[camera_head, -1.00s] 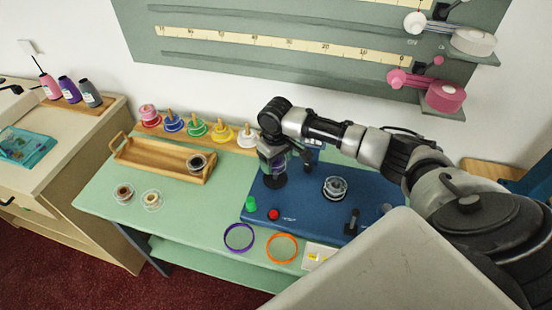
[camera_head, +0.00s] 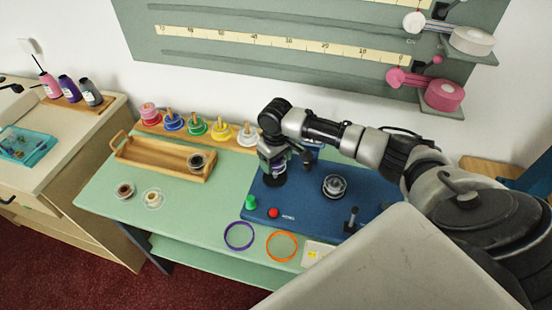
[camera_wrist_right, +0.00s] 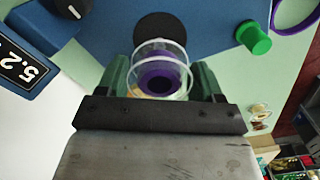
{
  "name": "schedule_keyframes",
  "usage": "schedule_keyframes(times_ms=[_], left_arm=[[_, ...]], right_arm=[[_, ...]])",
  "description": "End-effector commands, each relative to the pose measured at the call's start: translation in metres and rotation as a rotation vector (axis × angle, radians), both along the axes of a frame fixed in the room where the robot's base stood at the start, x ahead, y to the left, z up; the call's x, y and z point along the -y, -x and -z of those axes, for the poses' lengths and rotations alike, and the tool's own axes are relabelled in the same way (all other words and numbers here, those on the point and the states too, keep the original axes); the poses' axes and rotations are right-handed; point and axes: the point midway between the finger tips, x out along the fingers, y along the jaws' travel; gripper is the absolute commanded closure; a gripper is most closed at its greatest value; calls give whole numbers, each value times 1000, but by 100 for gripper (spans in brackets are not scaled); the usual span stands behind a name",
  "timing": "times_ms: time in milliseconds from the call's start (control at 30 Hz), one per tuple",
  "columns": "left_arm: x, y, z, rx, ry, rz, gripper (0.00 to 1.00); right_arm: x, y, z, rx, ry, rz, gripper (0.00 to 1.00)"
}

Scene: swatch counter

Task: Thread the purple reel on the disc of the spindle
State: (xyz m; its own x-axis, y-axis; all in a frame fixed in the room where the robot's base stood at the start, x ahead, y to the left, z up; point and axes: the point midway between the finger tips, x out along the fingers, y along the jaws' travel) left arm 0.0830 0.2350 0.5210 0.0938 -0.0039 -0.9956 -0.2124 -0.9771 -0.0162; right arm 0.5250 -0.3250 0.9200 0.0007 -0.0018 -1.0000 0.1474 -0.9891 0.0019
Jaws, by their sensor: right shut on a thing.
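My right gripper (camera_wrist_right: 160,85) is shut on the purple reel (camera_wrist_right: 152,80), a clear-flanged reel with a purple core. In the head view the gripper (camera_head: 276,165) is over the left part of the blue machine base (camera_head: 305,208), and the reel is mostly hidden by it. In the wrist view a round black disc (camera_wrist_right: 160,27) on the base lies just beyond the reel and is partly covered by it. I cannot tell whether reel and disc touch. A grey, clear-rimmed round part (camera_head: 335,186) stands farther right on the base. My left gripper is not in view.
A green knob (camera_head: 250,202) and a red button (camera_head: 273,212) are on the base's front left. Purple (camera_head: 239,235) and orange (camera_head: 282,246) rings lie in front. A wooden tray (camera_head: 150,158) and several coloured spools on a rack (camera_head: 235,142) are to the left.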

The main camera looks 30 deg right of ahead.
Motion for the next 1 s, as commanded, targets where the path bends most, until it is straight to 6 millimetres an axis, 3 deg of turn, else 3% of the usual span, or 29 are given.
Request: schedule_keyframes(times_ms=[933, 967, 1000], left_arm=[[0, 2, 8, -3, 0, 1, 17], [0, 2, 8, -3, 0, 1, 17], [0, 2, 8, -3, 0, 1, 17]], right_arm=[[0, 0, 21, 1, -1, -1, 56], [0, 0, 21, 1, -1, -1, 30], [0, 0, 21, 1, -1, 0, 24]])
